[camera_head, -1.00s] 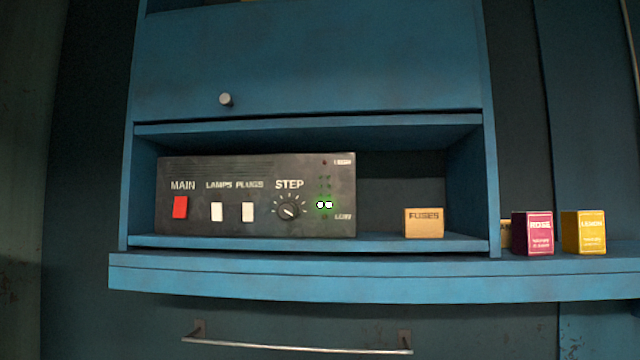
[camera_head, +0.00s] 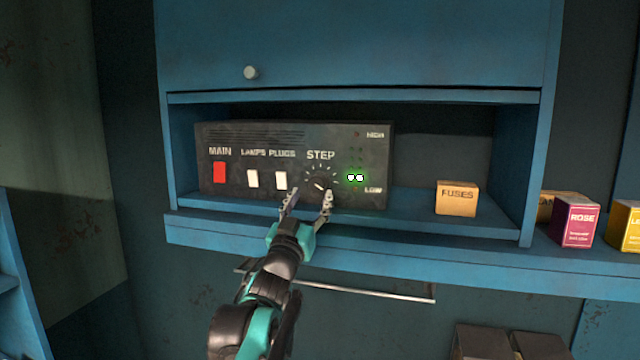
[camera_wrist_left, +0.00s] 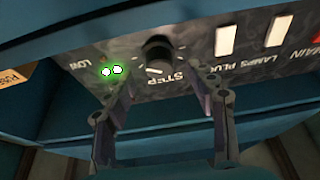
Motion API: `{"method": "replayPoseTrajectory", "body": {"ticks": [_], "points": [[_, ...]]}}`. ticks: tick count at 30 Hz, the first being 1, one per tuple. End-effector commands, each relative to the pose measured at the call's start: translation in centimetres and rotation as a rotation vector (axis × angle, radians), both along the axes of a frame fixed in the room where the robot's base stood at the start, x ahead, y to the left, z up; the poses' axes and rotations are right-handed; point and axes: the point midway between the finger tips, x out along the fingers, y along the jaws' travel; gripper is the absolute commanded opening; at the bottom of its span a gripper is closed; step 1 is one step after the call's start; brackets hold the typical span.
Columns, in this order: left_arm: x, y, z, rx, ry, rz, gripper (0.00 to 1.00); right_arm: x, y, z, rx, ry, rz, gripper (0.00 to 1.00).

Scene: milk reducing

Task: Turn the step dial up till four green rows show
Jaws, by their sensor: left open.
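The step dial (camera_head: 319,184) is a round black knob with a white pointer on the front of a dark control box (camera_head: 230,139). It also shows in the left wrist view (camera_wrist_left: 157,50). One green row (camera_head: 355,178) of two lights glows near LOW, right of the dial; it shows in the left wrist view (camera_wrist_left: 112,71) too. My left gripper (camera_head: 308,196) is open just in front of and below the dial, its fingers spread to either side. In the left wrist view my left gripper (camera_wrist_left: 162,84) appears empty. My right gripper is not in view.
A red MAIN switch (camera_head: 219,172) and two white switches (camera_head: 253,179) (camera_head: 281,180) sit left of the dial. A FUSES box (camera_head: 457,198) stands on the blue shelf (camera_head: 400,237). A ROSE box (camera_head: 574,220) stands farther right. A bar handle (camera_head: 370,291) runs below.

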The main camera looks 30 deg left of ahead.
Motion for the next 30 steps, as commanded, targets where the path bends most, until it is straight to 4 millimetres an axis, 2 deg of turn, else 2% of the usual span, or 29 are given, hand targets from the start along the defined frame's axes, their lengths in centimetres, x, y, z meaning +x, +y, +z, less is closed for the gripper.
{"method": "replayPoseTrajectory", "body": {"ticks": [3, 7, 18, 24, 30], "points": [[1.9, 0.4, 0.9, -0.002, 0.001, -0.002, 0.56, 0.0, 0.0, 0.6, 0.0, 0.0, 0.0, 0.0], [3.2, 0.7, 1.5, 0.0, 0.001, -0.001, 0.56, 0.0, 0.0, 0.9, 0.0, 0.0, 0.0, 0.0], [3.8, 0.9, 1.6, -0.001, 0.001, 0.0, 0.56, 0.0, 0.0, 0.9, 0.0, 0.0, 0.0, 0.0], [3.8, 0.9, 1.6, -0.001, 0.001, 0.0, 0.06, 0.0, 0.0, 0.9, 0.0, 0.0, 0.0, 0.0], [3.8, 0.9, 1.6, 0.0, 0.001, -0.001, 0.06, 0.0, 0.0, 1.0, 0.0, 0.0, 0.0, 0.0]]}}
